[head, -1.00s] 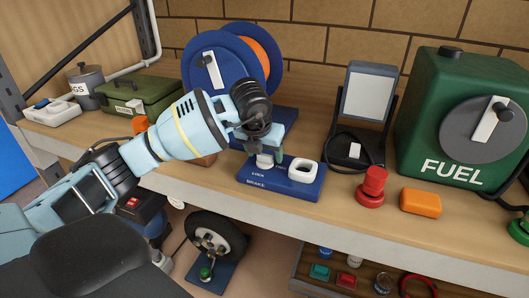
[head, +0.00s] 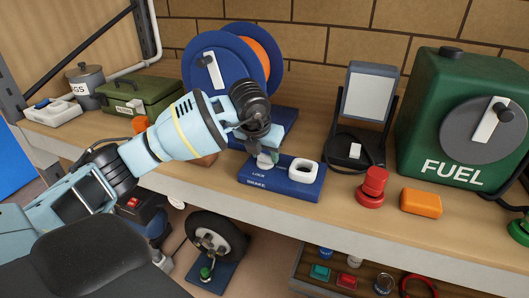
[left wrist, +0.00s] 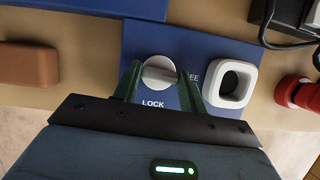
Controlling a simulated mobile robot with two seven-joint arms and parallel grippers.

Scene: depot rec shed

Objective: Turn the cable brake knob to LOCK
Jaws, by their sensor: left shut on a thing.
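The blue cable brake base (head: 283,190) sits near the shelf's front edge, lettered LOCK and BRAKE. Its pale knob (left wrist: 159,72) stands at the left of the base, seen from above in the left wrist view. LOCK (left wrist: 153,104) is printed on the near side of the knob. Part of another word, ending in EE, shows to its right, partly covered by a finger. My left gripper (head: 263,156) reaches down from the left, shut on the knob. Its green fingers (left wrist: 160,82) stand on either side of it. My right gripper is out of view.
A white ring-shaped part (head: 304,171) stands on the base close right of the gripper. A blue cable reel (head: 207,75) stands behind. A red button (head: 373,186), an orange block (head: 420,203) and a green FUEL can (head: 445,100) are to the right. A brown block (left wrist: 28,64) lies left.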

